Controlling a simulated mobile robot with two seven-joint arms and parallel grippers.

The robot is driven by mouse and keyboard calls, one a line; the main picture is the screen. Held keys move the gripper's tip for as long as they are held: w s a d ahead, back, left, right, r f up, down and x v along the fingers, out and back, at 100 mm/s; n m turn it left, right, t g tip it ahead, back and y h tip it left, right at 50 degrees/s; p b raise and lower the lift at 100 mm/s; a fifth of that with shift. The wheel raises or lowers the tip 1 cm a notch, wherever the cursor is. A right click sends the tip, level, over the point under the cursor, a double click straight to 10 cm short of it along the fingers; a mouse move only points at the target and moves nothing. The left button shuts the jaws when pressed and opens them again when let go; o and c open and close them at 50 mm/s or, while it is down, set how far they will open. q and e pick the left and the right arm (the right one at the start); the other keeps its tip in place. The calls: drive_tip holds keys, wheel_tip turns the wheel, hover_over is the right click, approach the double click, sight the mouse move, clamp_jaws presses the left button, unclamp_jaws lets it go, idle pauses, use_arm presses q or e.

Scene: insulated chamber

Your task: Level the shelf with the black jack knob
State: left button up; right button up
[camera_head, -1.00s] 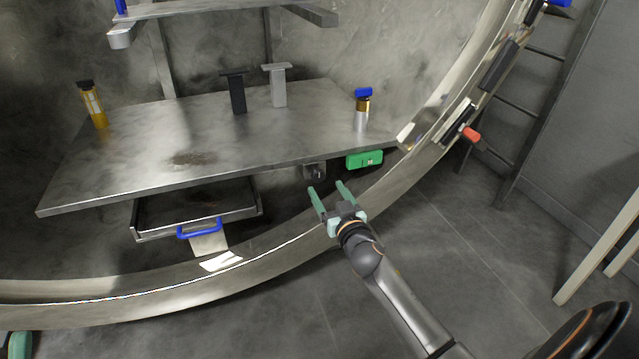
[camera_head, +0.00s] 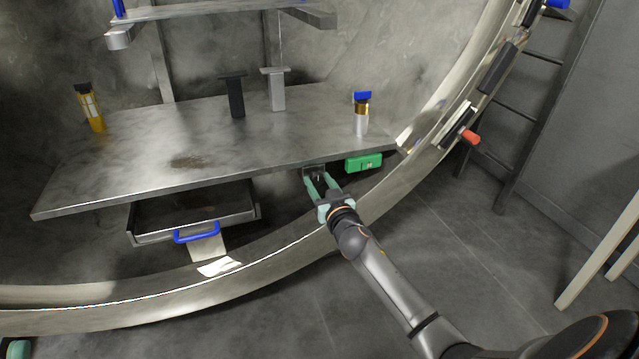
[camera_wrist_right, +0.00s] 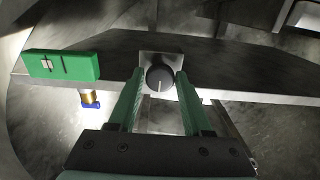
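The shelf is a grey metal slab (camera_head: 130,150) across the chamber, sloping in the head view with its left end lower. The dark round jack knob (camera_wrist_right: 159,78), with a pale pointer line, sits on a metal block under the shelf's front edge. My right gripper (camera_head: 318,180) is at the knob; in the wrist view its green fingers (camera_wrist_right: 158,82) stand open on either side of it, with a small gap at each side. A green level box (camera_head: 364,163) is under the edge beside it; its pale window shows in the wrist view (camera_wrist_right: 62,65). Of my left gripper, only a green part (camera_head: 18,349) shows.
An amber bottle (camera_head: 90,108), a black post (camera_head: 234,96), a grey post (camera_head: 275,90) and a blue-topped cylinder (camera_head: 361,115) stand on the shelf. A drawer with a blue handle (camera_head: 197,233) is below. The chamber's curved rim (camera_head: 270,255) runs under my right arm.

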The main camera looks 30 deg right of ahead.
clamp_jaws()
drive_tip(key=shift+n, duration=0.3)
drive_tip(key=n, duration=0.4)
drive_tip(key=shift+p, duration=0.3)
drive_tip(key=n, duration=0.8)
drive_tip(key=shift+n, duration=0.3)
drive_tip(key=n, duration=0.3)
drive_tip(key=shift+n+p, duration=0.3)
drive_tip(key=shift+p, duration=0.05)
drive_tip(key=n, duration=0.4)
drive_tip(key=shift+n+p, duration=0.35)
drive_tip(key=shift+n, duration=1.05)
